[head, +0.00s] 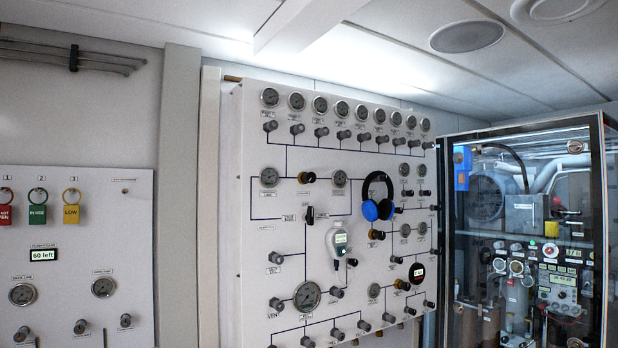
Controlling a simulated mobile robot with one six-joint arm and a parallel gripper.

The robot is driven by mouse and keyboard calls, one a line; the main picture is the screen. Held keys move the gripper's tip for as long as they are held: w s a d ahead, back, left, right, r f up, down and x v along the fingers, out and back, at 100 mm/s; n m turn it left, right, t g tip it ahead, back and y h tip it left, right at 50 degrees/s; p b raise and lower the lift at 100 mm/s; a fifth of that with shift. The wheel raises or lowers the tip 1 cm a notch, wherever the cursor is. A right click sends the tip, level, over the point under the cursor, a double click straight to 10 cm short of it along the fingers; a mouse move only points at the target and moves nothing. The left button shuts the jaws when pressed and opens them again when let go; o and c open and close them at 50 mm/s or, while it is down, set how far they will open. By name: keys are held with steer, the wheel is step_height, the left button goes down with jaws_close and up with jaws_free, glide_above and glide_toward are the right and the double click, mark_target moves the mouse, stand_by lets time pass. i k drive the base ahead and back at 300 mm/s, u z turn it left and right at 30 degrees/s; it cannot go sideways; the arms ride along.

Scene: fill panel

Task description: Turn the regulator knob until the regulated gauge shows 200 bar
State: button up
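The white fill panel (275,235) stands in the middle of the head view, seen at an angle. Gauges and knobs are spread over it, joined by dark lines. A larger gauge (307,296) sits low on the panel. Labels and needle readings are too small to read, so I cannot tell which is the regulator knob or regulated gauge. My gripper is out of view.
Blue-and-black headphones (371,210) hang on the panel's front, near the middle brass knob. A grey handheld device (337,240) hangs beside them. A glass-fronted cabinet (447,220) stands at right. A tagged board (90,230) is at left.

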mark_target(310, 176)
steer(key=u, duration=0.65)
steer(key=i, duration=1.3)
